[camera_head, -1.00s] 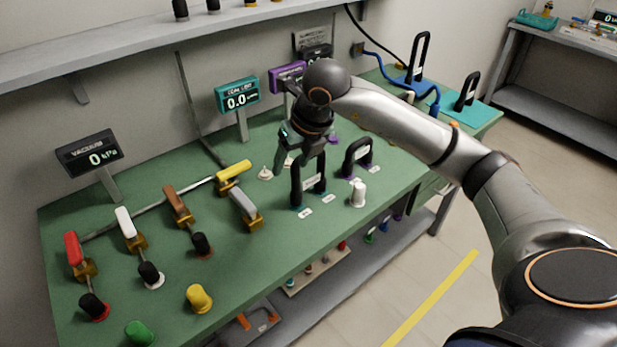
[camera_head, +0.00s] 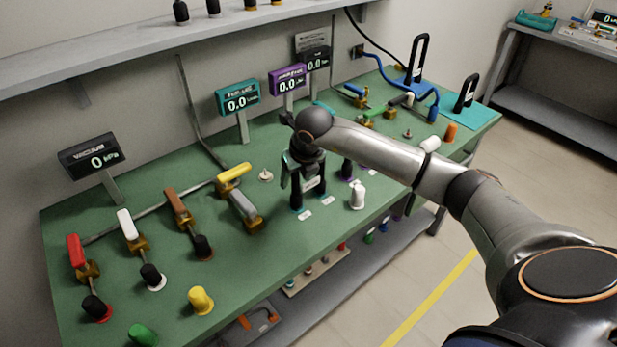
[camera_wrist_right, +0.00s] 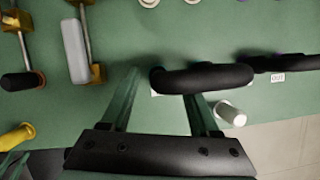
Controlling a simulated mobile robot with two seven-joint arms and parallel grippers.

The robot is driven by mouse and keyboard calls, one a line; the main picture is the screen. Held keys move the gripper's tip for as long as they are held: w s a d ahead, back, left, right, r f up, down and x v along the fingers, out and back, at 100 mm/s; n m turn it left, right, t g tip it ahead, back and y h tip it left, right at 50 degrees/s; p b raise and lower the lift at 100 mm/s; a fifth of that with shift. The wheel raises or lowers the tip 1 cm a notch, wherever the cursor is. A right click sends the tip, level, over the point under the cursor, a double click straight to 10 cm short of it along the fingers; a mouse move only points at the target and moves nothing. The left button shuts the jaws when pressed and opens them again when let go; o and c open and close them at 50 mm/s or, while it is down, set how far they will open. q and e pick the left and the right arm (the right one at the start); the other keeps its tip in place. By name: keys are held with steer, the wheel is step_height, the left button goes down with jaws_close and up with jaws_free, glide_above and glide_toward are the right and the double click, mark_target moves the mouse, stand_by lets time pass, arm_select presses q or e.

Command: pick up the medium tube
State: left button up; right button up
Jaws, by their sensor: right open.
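A black arched tube (camera_head: 312,184) stands upright on the green bench, its feet near small white labels. My right gripper (camera_head: 303,180) is open, pointing down at this tube and partly covering it. In the right wrist view the tube's arch (camera_wrist_right: 205,78) lies across the tip of one finger of my open gripper (camera_wrist_right: 160,92); the other finger is left of it. I cannot tell whether they touch. A second black tube (camera_head: 347,168) stands just right, mostly behind my arm. Two more black tubes, a tall one (camera_head: 419,60) and a short one (camera_head: 467,92), stand at the back right. My left gripper is out of view.
A white knob (camera_head: 358,196) stands close right of the gripper. Grey (camera_head: 243,204) and yellow (camera_head: 234,172) valve handles are to its left. Display posts, such as the teal one (camera_head: 238,97), stand behind.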

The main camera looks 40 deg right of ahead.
steer(key=shift+w+f, duration=0.2)
steer(key=shift+f, duration=0.25)
jaws_close()
stand_by(0.4)
